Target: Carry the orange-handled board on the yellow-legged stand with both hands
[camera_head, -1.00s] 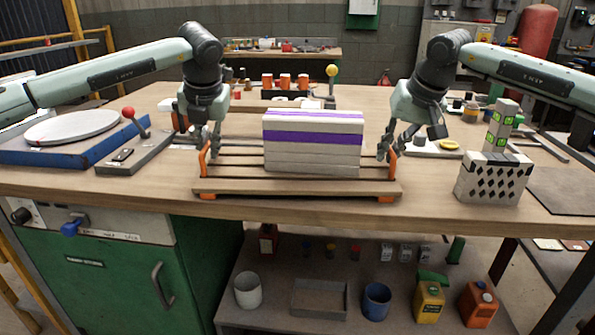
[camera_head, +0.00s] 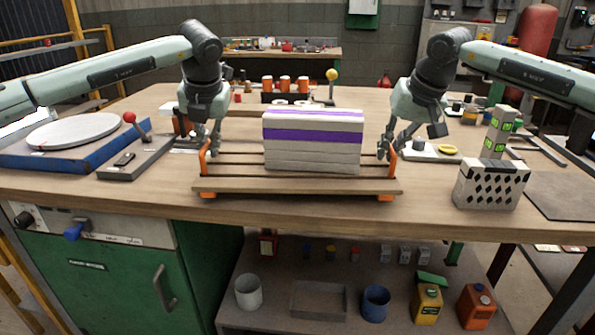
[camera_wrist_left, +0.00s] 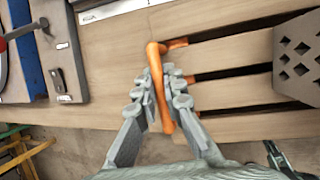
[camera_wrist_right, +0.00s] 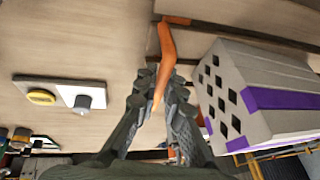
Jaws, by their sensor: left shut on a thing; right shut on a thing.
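The slatted wooden board (camera_head: 230,184) has an upright orange handle at each end and orange feet below. A pale hollow-brick block with purple bands (camera_head: 312,152) sits on it, right of its middle. My left gripper (camera_head: 211,148) is shut on the left orange handle (camera_wrist_left: 158,85). My right gripper (camera_head: 388,146) is shut on the right orange handle (camera_wrist_right: 166,55). The board looks level over the workbench (camera_head: 150,192), near its front edge. Any gap beneath it is hard to judge. I cannot make out a yellow-legged stand for certain.
A patterned brick (camera_head: 490,185) stands right of the board. A blue turntable base (camera_head: 50,155) and a grey base with a red-knobbed lever (camera_head: 135,160) stand left. Orange-topped cylinders (camera_head: 286,83) stand behind. A lower shelf (camera_head: 330,325) holds cans and canisters.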

